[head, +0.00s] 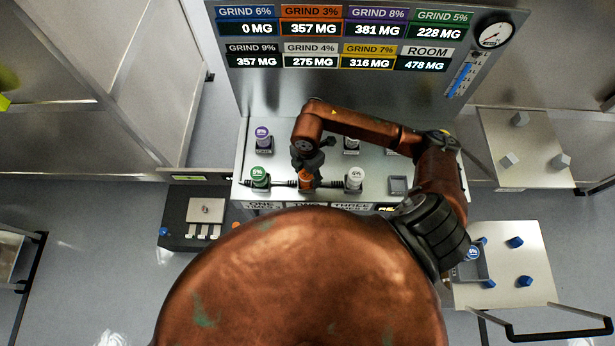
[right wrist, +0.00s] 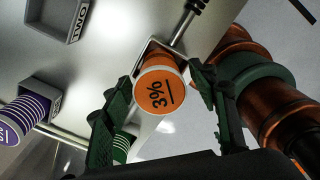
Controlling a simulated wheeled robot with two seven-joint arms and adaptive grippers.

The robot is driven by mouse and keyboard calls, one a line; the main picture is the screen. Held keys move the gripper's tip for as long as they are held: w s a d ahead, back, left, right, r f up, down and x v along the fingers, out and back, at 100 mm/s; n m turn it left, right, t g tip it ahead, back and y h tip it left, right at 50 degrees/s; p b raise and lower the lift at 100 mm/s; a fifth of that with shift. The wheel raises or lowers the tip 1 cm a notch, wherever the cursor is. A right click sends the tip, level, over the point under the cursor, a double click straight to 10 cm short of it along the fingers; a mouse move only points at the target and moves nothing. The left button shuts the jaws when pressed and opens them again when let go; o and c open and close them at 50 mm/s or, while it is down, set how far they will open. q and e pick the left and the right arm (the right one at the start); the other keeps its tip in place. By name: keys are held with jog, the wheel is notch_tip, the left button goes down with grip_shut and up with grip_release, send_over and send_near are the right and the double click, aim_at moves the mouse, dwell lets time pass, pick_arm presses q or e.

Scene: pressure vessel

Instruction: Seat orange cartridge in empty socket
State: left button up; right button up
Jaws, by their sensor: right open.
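The orange 3% cartridge (head: 306,180) stands upright in the front row of the metal console, between a green and a white cartridge. In the right wrist view its orange cap (right wrist: 158,96) faces the camera, in front of a square holder. My right gripper (head: 306,163) is over it; in the wrist view its open fingers (right wrist: 165,100) lie on either side of the cap. I cannot tell whether they touch it. An empty square socket marked TWO (right wrist: 58,18) shows at the wrist view's upper left. Another empty square socket (head: 398,185) is at the console's right front. My left gripper is not in view.
Green 5% (head: 260,176), purple 8% (head: 262,136) and white 4% (head: 355,178) cartridges stand close around. Thin dark rods (head: 331,184) run beside the orange one. A readout panel (head: 350,45) rises behind. A side table (head: 510,280) at right holds several blue pieces.

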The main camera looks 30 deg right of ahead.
notch_tip(320, 180, up, 10)
jog(key=shift+r+b, duration=0.1)
jog(key=shift+b, duration=0.6)
